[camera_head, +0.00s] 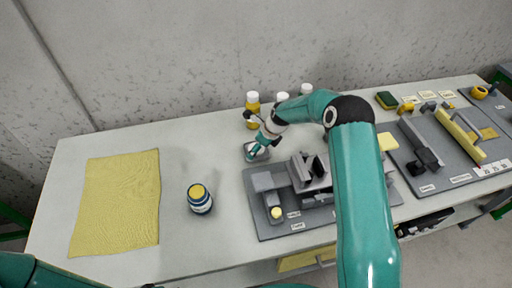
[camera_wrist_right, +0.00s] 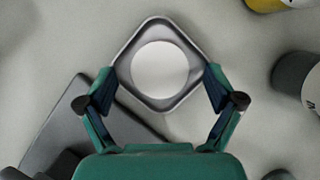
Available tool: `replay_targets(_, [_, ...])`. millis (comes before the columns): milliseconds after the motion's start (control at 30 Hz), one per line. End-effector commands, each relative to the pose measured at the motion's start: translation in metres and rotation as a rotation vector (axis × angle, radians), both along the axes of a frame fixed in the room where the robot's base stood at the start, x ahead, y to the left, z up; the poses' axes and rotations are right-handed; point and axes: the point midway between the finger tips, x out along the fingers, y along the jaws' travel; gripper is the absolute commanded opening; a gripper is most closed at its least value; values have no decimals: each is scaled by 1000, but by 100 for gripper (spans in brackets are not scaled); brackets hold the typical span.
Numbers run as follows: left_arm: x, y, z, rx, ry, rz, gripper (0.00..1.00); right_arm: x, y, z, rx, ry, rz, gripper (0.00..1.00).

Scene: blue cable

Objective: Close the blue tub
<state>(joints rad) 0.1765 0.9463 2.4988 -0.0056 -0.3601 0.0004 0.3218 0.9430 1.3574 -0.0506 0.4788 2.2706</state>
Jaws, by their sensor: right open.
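The blue tub (camera_head: 200,200) stands upright on the table, left of the grey board. Its top shows yellow inside a pale rim, and no white lid is visible on it. A round white disc, which looks like a lid (camera_wrist_right: 159,68), lies in a small square metal tray (camera_wrist_right: 126,62); the tray also shows in the head view (camera_head: 249,155). My right gripper (camera_wrist_right: 160,88) is open above the tray, with its fingers at either side of the tray and disc. In the head view the right gripper (camera_head: 259,147) partly hides them. My left gripper is out of view.
A yellow cloth (camera_head: 117,200) lies at the left. White-capped bottles (camera_head: 252,108) stand behind my right gripper. A grey board (camera_head: 275,229) with fixtures lies to its right, and another board (camera_head: 445,150) lies farther right. Table around the tub is clear.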

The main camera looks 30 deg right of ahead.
Motion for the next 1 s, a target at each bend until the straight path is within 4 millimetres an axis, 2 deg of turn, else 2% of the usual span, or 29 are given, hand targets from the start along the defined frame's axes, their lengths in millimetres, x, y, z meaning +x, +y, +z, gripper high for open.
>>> replay_targets(367, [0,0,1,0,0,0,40,2,2,-4,0,-1,2,92])
replay_targets(400, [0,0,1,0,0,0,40,2,2,-4,0,-1,2,90])
replay_targets(467, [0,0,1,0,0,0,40,2,2,-4,0,-1,2,80])
replay_targets(667, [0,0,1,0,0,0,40,2,2,-4,0,-1,2,47])
replay_targets(1000, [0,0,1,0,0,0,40,2,2,-4,0,0,1,46])
